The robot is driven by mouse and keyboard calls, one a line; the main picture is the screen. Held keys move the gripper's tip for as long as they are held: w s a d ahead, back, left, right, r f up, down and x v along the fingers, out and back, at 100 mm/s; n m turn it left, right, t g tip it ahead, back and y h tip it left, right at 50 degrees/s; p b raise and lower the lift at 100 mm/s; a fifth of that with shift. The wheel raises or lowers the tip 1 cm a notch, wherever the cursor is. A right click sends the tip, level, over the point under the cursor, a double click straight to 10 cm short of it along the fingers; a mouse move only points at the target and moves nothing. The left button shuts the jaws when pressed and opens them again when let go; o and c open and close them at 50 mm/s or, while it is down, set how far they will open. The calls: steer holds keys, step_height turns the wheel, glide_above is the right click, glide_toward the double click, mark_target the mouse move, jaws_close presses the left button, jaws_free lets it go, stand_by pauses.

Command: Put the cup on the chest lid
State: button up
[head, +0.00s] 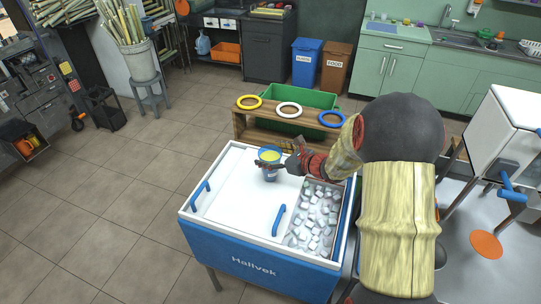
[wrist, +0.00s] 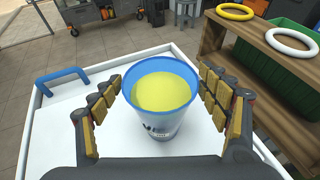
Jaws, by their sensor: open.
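The blue-rimmed cup (head: 269,155), filled with yellow-green liquid, appears to stand upright on the white chest lid (head: 232,190), near its back right edge. In the wrist view the cup (wrist: 160,100) is between the two fingers of my gripper (wrist: 160,80). The fingers are spread, with a visible gap on each side of the cup. In the head view my gripper (head: 280,165) reaches in from the right at the cup's height. The lower part of the cup is partly hidden by the gripper there.
Blue handles (head: 279,220) rise from the lid. An open ice bay (head: 316,213) lies right of it. Behind the chest is a wooden shelf (head: 285,137) with yellow, white and blue rings, and a green bin (head: 300,97). The lid's left and front are clear.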

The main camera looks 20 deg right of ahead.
steer(key=shift+r, duration=0.15)
steer(key=shift+s+d+r+p, duration=0.15)
steer(key=shift+s+r+p, duration=0.05)
steer(key=shift+s+p, duration=0.1)
steer(key=p+v, duration=0.3)
steer(key=v, duration=0.8)
steer(key=s+a+r+n+g+y, duration=0.1)
steer(key=s+a+r+n+g, duration=0.4)
steer(key=a+n, duration=0.4)
steer(key=s+a+r+n+g+y, duration=0.1)
steer(key=s+a+r+n+g, duration=0.15)
steer(key=s+a+n, duration=0.65)
steer(key=s+r+n+h, duration=0.6)
steer(key=s+n, duration=0.5)
steer(key=n, duration=0.2)
steer(key=shift+d+r+n+t+h, duration=0.3)
steer(key=shift+d+t+h, duration=0.05)
steer(key=shift+h, duration=0.15)
